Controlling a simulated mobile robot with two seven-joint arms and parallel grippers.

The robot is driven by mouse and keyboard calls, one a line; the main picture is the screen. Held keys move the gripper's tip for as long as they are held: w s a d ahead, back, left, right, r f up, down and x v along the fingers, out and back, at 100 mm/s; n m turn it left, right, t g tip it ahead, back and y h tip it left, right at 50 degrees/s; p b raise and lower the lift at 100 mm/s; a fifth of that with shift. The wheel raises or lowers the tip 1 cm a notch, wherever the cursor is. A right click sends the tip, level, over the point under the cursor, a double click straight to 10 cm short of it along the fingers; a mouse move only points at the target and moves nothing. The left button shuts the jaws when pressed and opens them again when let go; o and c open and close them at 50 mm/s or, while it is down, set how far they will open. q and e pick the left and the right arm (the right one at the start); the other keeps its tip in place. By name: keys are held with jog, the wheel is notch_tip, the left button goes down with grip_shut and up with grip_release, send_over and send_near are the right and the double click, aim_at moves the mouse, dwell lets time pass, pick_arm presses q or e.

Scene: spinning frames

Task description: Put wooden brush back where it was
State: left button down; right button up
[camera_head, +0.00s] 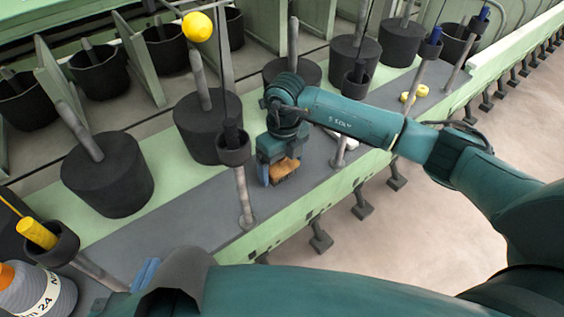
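The wooden brush (284,168), orange-brown with a dark underside, is between the fingers of my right gripper (281,170). The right gripper points down and appears shut on the brush. The brush is at the grey top of the green machine rail (325,186), near its front edge. I cannot tell whether it touches the surface. The fingers hide part of the brush.
Black cylinders (108,174) with grey rods stand behind the grey strip. Holders on thin posts stand along it, one (234,150) just left of the gripper. A yellow ball (197,27) hangs at upper left. Small yellow pieces (414,93) lie at right. Floor is clear beyond the front edge.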

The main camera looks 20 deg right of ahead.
jog(key=shift+o, duration=0.9)
jog(key=r, duration=0.8)
jog(key=r+p, duration=0.1)
jog(key=r, duration=0.3)
jog(key=shift+w+d+r, duration=0.1)
jog(key=shift+d+r, duration=0.05)
jog(key=shift+d, duration=0.1)
